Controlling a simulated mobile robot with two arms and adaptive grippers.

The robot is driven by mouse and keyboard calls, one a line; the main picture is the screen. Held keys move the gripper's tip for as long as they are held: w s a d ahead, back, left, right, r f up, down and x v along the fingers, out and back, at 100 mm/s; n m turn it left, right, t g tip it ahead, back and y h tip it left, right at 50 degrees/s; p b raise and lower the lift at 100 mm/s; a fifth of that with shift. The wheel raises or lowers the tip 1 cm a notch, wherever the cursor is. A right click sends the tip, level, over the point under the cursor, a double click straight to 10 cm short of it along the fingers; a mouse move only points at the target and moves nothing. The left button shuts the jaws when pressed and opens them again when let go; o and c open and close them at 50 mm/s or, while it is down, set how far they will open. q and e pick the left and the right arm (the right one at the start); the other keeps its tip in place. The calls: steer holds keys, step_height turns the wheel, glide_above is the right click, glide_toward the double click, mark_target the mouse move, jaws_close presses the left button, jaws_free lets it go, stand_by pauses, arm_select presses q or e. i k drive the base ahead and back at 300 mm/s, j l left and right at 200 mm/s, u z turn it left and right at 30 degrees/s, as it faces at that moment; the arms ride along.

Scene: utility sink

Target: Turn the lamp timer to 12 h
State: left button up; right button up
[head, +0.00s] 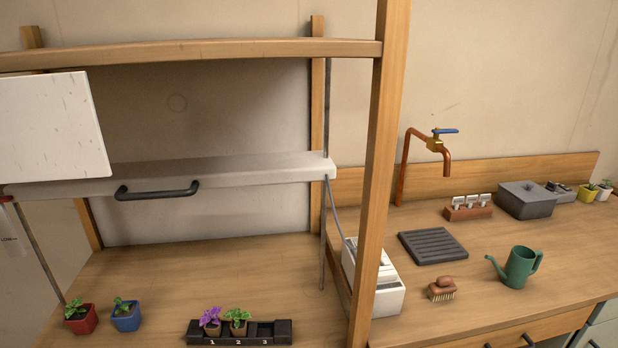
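A white box (388,296) stands on the counter behind the wooden post, which hides part of it. A cable runs down to it from the right end of the white lamp bar (250,169), so it looks like the lamp timer. Its dial and setting cannot be read from here. The lamp bar hangs level under the shelf frame, with a dark handle (157,190) on its front. Neither of my grippers is in view.
A wooden post (380,150) stands before the box. A slotted dark tray (433,246), brush (441,289) and green watering can (520,267) lie to its right. Potted plants (80,318) and a numbered black tray (200,333) stand below the lamp. A white panel (50,125) blocks the upper left.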

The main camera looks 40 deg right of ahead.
mark_target(550, 185)
steer(key=k+l, duration=0.3)
steer(key=l, duration=0.35)
steer(key=k+l, duration=0.3)
steer(key=l, duration=0.35)
steer(key=k+l, duration=0.25)
steer(key=l, duration=0.4)
steer(key=k+l, duration=0.3)
steer(key=l, duration=0.35)
steer(key=k+l+z, duration=0.1)
steer(key=k+l, duration=0.2)
steer(key=l, duration=0.35)
steer(key=k+l, duration=0.25)
steer(key=l, duration=0.4)
steer(key=k+l, duration=0.25)
steer(key=l, duration=0.4)
steer(key=k+l, duration=0.3)
steer(key=l, duration=0.4)
steer(key=k+l, duration=0.15)
steer(key=l, duration=0.15)
steer(key=k+l, duration=0.35)
steer(key=l, duration=0.25)
steer(key=z, duration=1.55)
steer(key=k+j+z, duration=0.25)
steer(key=k, duration=0.2)
steer(key=k+j+z, duration=0.3)
steer(key=k, duration=0.15)
steer(key=k+z, duration=0.25)
steer(key=k, duration=0.25)
